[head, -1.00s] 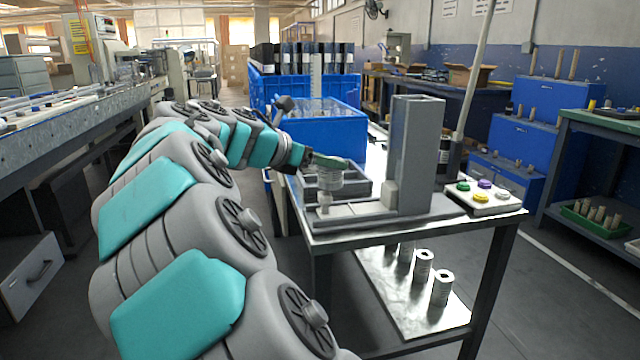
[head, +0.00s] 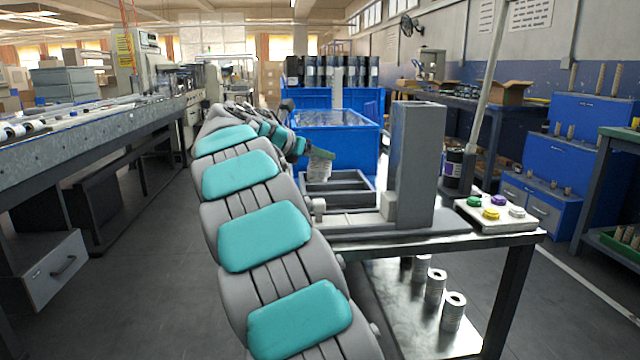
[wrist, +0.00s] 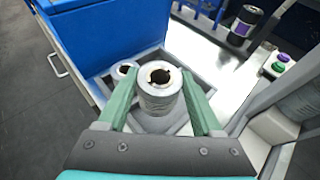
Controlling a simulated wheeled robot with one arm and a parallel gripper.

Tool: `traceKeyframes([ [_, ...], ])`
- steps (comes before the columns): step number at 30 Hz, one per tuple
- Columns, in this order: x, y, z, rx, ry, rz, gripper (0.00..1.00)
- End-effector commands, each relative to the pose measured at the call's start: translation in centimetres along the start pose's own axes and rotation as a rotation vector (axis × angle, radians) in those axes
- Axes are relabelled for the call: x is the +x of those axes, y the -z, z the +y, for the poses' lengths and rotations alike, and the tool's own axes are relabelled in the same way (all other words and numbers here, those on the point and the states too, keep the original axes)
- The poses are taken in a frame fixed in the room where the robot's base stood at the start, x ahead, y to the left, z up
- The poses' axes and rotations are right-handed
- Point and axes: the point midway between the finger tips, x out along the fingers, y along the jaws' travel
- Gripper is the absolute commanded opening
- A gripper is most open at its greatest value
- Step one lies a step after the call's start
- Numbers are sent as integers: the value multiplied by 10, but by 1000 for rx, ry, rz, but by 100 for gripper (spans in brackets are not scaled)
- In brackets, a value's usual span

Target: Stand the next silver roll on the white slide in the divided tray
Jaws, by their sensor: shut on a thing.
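My gripper (wrist: 166,103) is shut on a silver roll (wrist: 160,92), with its green fingers on either side. The roll's open top faces the wrist camera. In the head view the held roll (head: 319,170) is slightly tilted, over the back left part of the grey divided tray (head: 371,198). In the wrist view another silver roll (wrist: 121,76) stands at the tray's left, just behind the held one. The white slide (head: 355,218) runs in front of the tray to the tall grey chute (head: 418,165). The held roll hides part of the tray floor.
A blue bin (head: 350,145) stands close behind the tray. A button panel (head: 495,213) and a dark can (head: 453,168) are on the table's right side. Several silver rolls (head: 436,284) stand on the lower shelf. Open floor lies left of my arm.

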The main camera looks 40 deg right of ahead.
Motion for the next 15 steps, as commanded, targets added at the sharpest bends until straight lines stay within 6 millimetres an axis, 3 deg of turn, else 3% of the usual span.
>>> traceKeyframes([
  [15, 22, 53, -2, -1, 3, 0, 3],
])
